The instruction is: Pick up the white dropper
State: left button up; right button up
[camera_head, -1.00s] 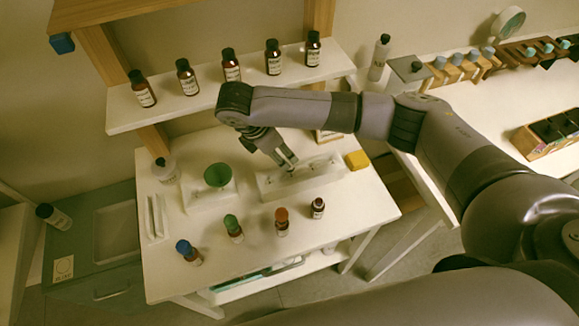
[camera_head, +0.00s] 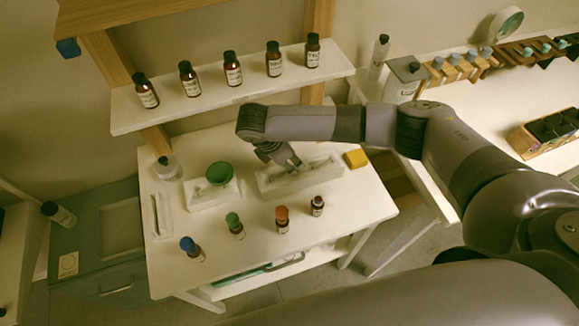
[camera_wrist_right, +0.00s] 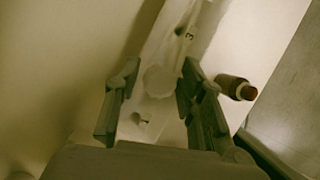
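A white rack (camera_head: 268,187) lies on the small white table, with the mark "3" on it in the right wrist view (camera_wrist_right: 203,35). A pale round top, seemingly the white dropper (camera_wrist_right: 159,81), sits in the rack between my right gripper's fingers in the wrist view. My right gripper (camera_head: 290,167) is over the rack; its fingers (camera_wrist_right: 153,105) are apart on either side of the pale top, with gaps visible. The dropper's lower part is hidden. In the head view the dropper cannot be told apart from the rack. My left gripper is out of view.
Small bottles with blue (camera_head: 192,249), green (camera_head: 235,225), orange (camera_head: 282,219) and dark caps (camera_head: 317,205) stand along the table's front. A green funnel (camera_head: 219,173) is left of the rack, a yellow block (camera_head: 356,159) right. A shelf (camera_head: 230,94) with several brown bottles overhangs behind.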

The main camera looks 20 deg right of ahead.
jog(key=c, duration=0.4)
jog(key=shift+o, duration=0.2)
jog(key=shift+r, duration=0.1)
notch_tip(320, 180, up, 20)
jog(key=b, duration=0.1)
jog(key=shift+b, duration=0.3)
